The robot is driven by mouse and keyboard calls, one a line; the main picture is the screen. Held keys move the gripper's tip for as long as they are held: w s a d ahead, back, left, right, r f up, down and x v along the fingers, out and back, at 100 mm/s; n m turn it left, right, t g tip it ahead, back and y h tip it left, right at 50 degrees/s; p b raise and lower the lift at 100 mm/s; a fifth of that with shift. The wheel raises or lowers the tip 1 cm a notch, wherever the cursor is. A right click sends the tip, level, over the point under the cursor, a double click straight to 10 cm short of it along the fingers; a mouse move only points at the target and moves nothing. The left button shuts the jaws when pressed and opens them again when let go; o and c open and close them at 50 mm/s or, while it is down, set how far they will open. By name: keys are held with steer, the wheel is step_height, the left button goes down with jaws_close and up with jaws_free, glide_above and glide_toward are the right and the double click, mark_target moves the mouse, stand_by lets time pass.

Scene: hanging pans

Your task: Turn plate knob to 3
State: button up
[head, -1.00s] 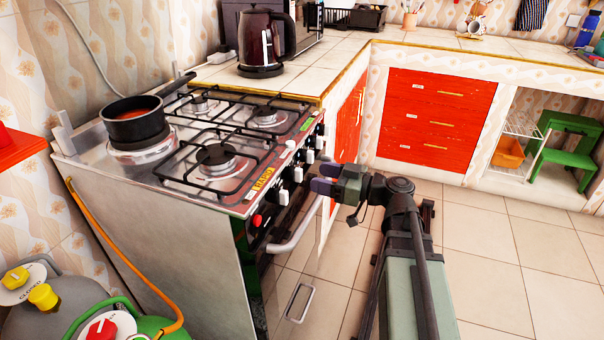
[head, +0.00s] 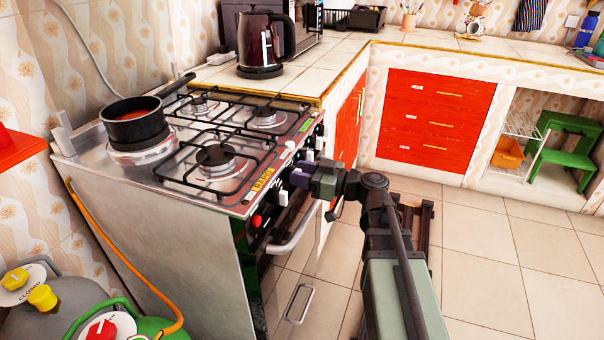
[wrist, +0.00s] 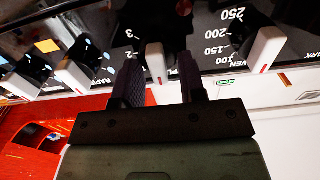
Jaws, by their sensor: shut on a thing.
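The stove's plate knob is a white bar-shaped knob (wrist: 156,62) on the black front panel. In the wrist view it stands between my two dark fingers, beside printed numbers 2 and 3 and part of a "PL" label. My gripper (wrist: 160,85) is shut on it from the front. In the head view my gripper (head: 300,176) reaches the right part of the stove's front panel and covers the held knob. My fingers hide part of the dial's markings, so its exact setting is hard to read.
The oven knob (wrist: 265,50) sits right of my gripper, with temperature numbers. Other white knobs (wrist: 72,75) are to the left. The oven door handle (head: 295,235) is below my gripper. A kettle (head: 265,45) stands on the counter.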

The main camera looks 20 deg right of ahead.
steer(key=shift+m, duration=0.4)
steer(key=m, duration=0.8)
steer(key=f+m+b, duration=0.1)
steer(key=m, duration=1.6)
steer(key=shift+w+d+f+m+b, duration=0.2)
steer(key=shift+w+f+m+b, duration=0.1)
steer(key=shift+m, duration=0.1)
steer(key=shift+s+m, duration=0.1)
steer(key=shift+m, duration=0.2)
steer(key=o, duration=0.8)
steer(key=shift+o, duration=0.2)
